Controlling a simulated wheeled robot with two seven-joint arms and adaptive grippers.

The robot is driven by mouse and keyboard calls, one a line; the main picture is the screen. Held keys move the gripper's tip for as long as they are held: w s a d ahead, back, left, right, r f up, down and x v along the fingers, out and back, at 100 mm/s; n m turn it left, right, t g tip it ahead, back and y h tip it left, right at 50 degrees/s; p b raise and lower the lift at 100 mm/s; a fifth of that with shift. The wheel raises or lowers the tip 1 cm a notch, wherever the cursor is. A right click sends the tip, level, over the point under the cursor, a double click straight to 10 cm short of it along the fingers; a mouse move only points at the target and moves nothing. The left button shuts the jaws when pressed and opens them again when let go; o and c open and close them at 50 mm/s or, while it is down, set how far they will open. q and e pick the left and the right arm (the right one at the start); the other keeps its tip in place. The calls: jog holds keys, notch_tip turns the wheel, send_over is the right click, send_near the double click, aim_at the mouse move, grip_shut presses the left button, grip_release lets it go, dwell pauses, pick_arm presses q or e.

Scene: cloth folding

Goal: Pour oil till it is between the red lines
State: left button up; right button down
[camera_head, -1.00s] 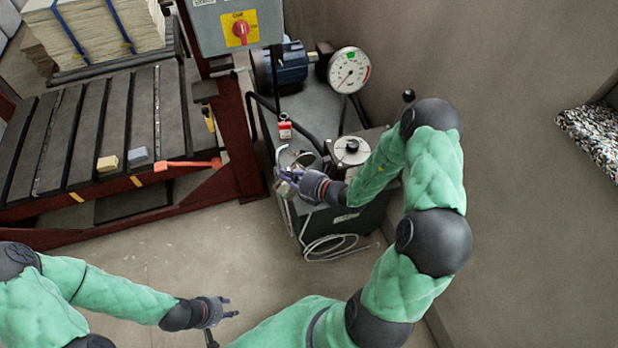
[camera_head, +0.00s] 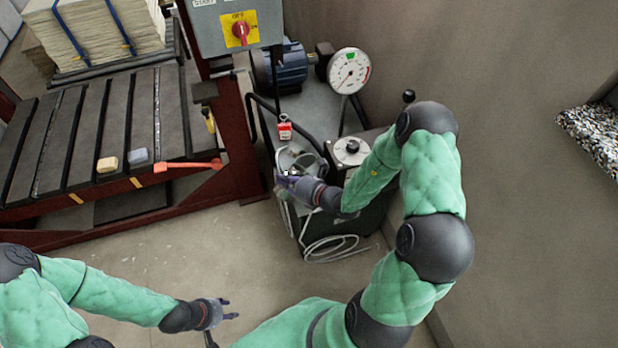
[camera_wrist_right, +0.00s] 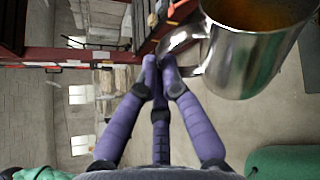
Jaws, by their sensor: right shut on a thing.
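A shiny metal jug (camera_wrist_right: 245,52) with amber oil (camera_wrist_right: 256,12) inside fills the upper right of the right wrist view. My right gripper (camera_wrist_right: 160,70), with purple fingers, is shut on the jug's handle. In the head view my right gripper (camera_head: 288,180) is at the front left of the dark power unit (camera_head: 362,220), and the jug (camera_head: 293,157) is partly hidden and hard to make out. The oil gauge and its red lines cannot be made out. My left gripper (camera_head: 231,309) is open and empty over the floor.
A dial gauge (camera_head: 349,71), a blue motor (camera_head: 281,66) and a round black cap (camera_head: 352,147) sit on the unit. A red tag (camera_head: 285,129) hangs near the jug. The red press frame (camera_head: 243,150) stands at left. The floor (camera_head: 170,250) in front is clear.

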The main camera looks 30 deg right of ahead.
jog(key=shift+a+f+n, duration=0.2)
jog(key=shift+a+n, duration=0.05)
jog(key=shift+n, duration=0.05)
jog(key=shift+s+a+f+n+h, duration=0.1)
jog(key=shift+a+n+h, duration=0.4)
jog(key=a+f+n+h+p, duration=0.1)
jog(key=a+f+n+p, duration=0.1)
jog(key=f, duration=0.4)
jog(key=a+f+n+h+p, duration=0.2)
jog(key=a+f, duration=0.2)
jog(key=f, duration=0.2)
jog(key=shift+s+a+f+n, duration=0.25)
jog(key=shift+s+f+n, duration=0.05)
jog(key=shift+s+n, duration=0.1)
dwell(1.1)
jog(key=shift+w, duration=0.1)
dwell(0.3)
